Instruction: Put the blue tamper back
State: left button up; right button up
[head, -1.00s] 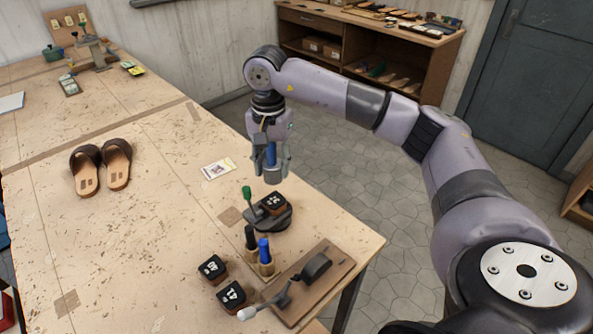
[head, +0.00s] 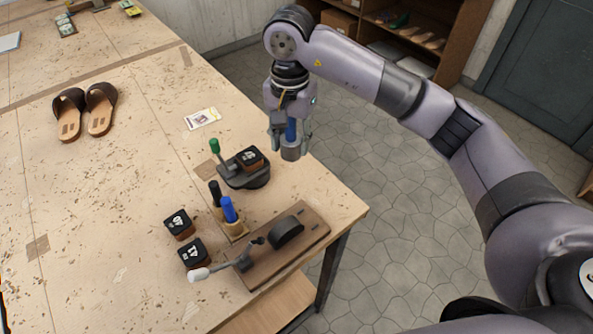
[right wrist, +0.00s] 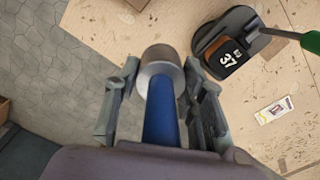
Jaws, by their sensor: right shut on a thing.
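My right gripper (head: 290,138) is shut on the blue tamper (head: 291,130). The tamper has a blue handle and a grey metal cylinder for a head, which hangs down below the fingers. In the right wrist view, the blue handle (right wrist: 163,120) lies between the two fingers and the metal head points away. The gripper holds the tamper in the air by the table's right edge, to the right of the black device with a green-knobbed lever (head: 243,178). My left gripper is not in view.
A wooden holder (head: 236,229) with black and blue handled tools stands on the table (head: 110,210). Beside it are two numbered blocks (head: 180,224) and a lever tool on a brown board (head: 300,250). A card (head: 202,119) and sandals (head: 85,112) lie farther back. The table's left is mostly clear.

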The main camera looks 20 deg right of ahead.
aim_at(294, 153)
jog(key=f, duration=0.2)
jog(key=f+p, duration=0.1)
jog(key=f, duration=0.1)
jog(key=shift+d, duration=0.3)
notch_tip(294, 153, down, 3)
jog(key=shift+f+p, duration=0.1)
jog(key=shift+p, duration=0.35)
jog(key=shift+f, duration=0.3)
notch_tip(294, 153, down, 3)
jog(key=shift+f+p, duration=0.15)
jog(key=shift+p, duration=0.55)
jog(key=shift+f, duration=0.3)
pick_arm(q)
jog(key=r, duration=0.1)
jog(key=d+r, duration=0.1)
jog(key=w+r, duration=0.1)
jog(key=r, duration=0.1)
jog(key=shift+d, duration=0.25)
